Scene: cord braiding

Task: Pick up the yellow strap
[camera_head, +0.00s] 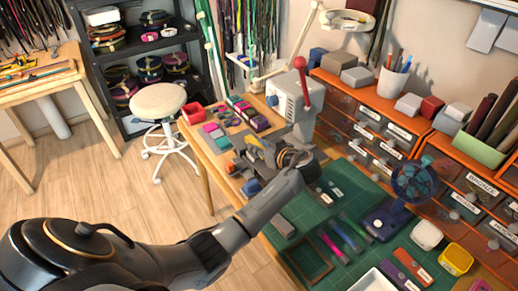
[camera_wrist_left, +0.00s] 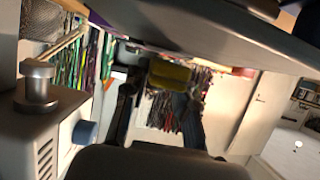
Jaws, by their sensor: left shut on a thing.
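My left gripper (camera_head: 258,152) is at the end of the arm that reaches over the workbench, beside the grey machine with the red lever. The yellow strap (camera_wrist_left: 170,74) shows in the left wrist view as a yellow piece between the tips of my left gripper (camera_wrist_left: 158,88), which is shut on it. In the head view only a small yellow patch (camera_head: 256,141) shows at the gripper, and the rest is hidden by the fingers. My right gripper is in neither view.
The grey machine (camera_head: 290,98) stands close behind the left gripper. A green mat (camera_head: 310,232) holds several small tools and pieces, with a blue fan (camera_head: 414,180) at its right. Orange drawers (camera_head: 368,128) line the wall. A white stool (camera_head: 158,101) stands on open floor.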

